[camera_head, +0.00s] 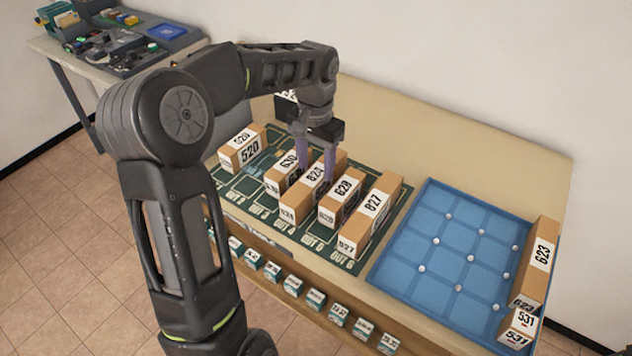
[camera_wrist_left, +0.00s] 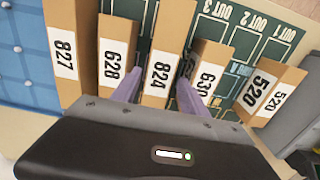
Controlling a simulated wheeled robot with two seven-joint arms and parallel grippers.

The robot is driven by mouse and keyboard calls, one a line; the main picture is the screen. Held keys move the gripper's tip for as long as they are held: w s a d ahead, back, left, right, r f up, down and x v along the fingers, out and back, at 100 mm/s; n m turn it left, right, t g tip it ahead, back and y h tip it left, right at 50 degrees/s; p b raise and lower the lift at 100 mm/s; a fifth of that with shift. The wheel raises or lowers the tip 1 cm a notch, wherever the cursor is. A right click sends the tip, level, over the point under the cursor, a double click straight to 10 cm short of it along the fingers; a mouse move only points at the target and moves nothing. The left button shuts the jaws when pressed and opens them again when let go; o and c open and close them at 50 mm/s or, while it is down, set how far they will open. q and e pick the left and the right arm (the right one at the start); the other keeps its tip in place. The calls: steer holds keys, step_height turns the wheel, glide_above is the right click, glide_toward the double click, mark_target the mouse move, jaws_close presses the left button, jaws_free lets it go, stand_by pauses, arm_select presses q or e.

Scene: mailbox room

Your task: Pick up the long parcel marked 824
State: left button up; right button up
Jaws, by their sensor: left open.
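The long parcel marked 824 (camera_head: 307,195) is a brown box with white labels. It lies on the green mat (camera_head: 233,187) between the parcels marked 630 (camera_head: 279,178) and 628 (camera_head: 341,201). My left gripper (camera_head: 314,172) is over its far part, open, fingers pointing down. In the left wrist view, the fingers (camera_wrist_left: 158,92) are on either side of the 824 parcel (camera_wrist_left: 168,38), with its label between them. I cannot tell whether either finger touches it. My right gripper is not in view.
Parcels 520 (camera_head: 243,150) and 827 (camera_head: 369,217) stand on the same mat. A blue gridded tray (camera_head: 440,225) is to the right, with parcels 623 (camera_head: 538,262) and 531 (camera_head: 518,329) along its right edge. A side table (camera_head: 85,64) with clutter stands at the back left.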

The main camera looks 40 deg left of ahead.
mark_target(315, 183)
arm_select(q)
steer(key=shift+f, duration=0.6)
steer(key=shift+s+f+p, duration=0.1)
steer(key=shift+f+p, duration=0.5)
steer(key=shift+f, duration=2.05)
steer(key=shift+c, duration=0.2)
jaws_close()
